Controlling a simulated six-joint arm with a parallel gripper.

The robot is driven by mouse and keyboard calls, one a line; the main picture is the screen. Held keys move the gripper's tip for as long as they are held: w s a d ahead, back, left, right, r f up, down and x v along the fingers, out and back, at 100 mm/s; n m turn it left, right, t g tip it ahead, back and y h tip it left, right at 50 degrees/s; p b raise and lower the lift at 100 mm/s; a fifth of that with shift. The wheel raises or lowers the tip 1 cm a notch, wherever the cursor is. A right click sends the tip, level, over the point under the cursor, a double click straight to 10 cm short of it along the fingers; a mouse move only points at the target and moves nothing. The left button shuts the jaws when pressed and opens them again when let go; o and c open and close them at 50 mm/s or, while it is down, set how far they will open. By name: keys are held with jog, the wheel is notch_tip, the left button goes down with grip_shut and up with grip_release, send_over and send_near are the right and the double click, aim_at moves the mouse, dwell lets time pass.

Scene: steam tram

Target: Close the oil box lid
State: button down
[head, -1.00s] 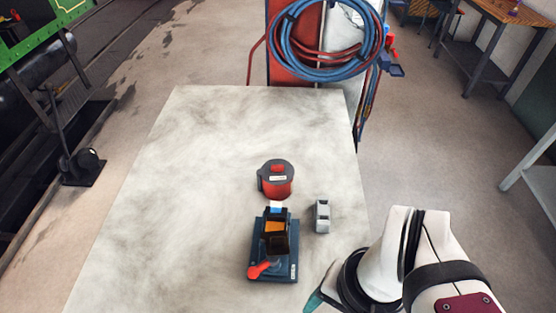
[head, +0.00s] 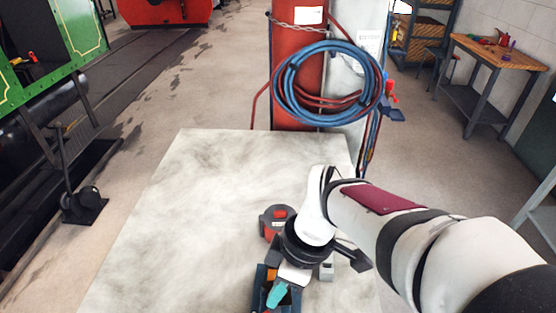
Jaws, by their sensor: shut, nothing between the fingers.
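The dark blue device that appears to be the oil box (head: 260,281) is at the bottom of the head view, on the pale table. My gripper and wrist cover most of it, and its lower part runs out of the frame. My gripper (head: 277,294) is shut and empty, with its teal fingertips pointing down over the middle of the box. I cannot tell whether they touch it. The lid and its angle are hidden behind my gripper.
The pale table (head: 190,210) is clear at left and back. A blue hose coil (head: 328,82) hangs beyond it.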

jog(key=w+a+f+n, duration=0.1)
jog(key=f+n, duration=0.1)
jog(key=f, duration=0.1)
jog(key=w+a+f+n, duration=0.1)
jog(key=f+n, duration=0.1)
jog(key=f, duration=0.2)
jog(key=w+a+f+n, duration=0.1)
jog(key=f+n, duration=0.1)
jog(key=f, duration=0.2)
jog(key=shift+a+n, duration=0.2)
jog(key=shift+n, duration=0.1)
jog(key=shift+d, duration=0.3)
